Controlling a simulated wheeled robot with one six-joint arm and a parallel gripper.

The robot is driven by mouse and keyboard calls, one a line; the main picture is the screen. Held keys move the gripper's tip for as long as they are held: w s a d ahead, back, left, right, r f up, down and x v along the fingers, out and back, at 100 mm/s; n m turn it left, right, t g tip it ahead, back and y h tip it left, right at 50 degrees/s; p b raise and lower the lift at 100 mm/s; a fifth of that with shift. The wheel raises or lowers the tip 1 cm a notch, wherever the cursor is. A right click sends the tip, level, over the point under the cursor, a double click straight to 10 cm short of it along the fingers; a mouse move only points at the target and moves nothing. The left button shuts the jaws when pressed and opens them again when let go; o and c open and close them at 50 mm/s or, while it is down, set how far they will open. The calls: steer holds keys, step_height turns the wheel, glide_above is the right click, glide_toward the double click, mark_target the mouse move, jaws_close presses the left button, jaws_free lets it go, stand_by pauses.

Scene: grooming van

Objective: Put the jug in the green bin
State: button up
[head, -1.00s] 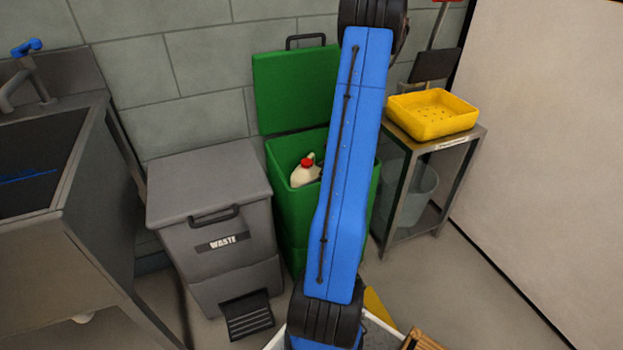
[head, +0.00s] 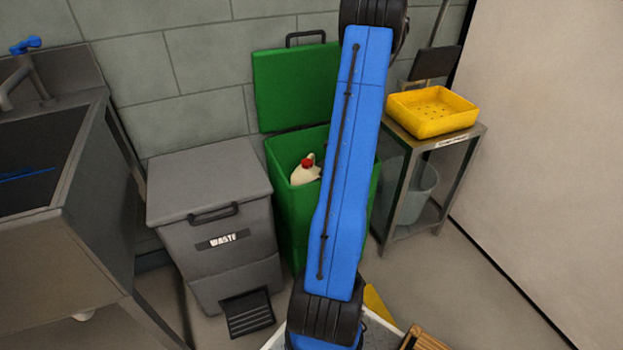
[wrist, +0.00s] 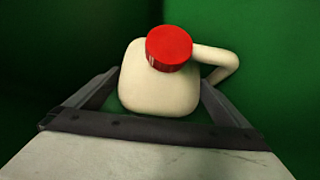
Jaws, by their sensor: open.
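The cream jug (head: 305,174) with a red cap is inside the open green bin (head: 289,222) in the head view, partly hidden by my blue arm. In the wrist view the jug (wrist: 160,90) has its red cap toward the camera and its handle to the right, with green bin walls around it. My gripper (wrist: 158,100) is open, with one finger on each side of the jug. I cannot tell whether the jug rests on the bin's floor. The gripper is hidden in the head view.
The green lid (head: 297,88) stands open against the wall. A closed grey waste bin (head: 210,185) is left of the green bin, with a sink (head: 60,240) beyond. A metal stand (head: 398,215) with a yellow tray (head: 432,112) is at the right. Floor is clear at the right.

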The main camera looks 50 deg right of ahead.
steer(key=shift+r, duration=0.4)
steer(key=v, duration=1.2)
steer(key=shift+w+r, duration=0.1)
steer(key=shift+r, duration=0.05)
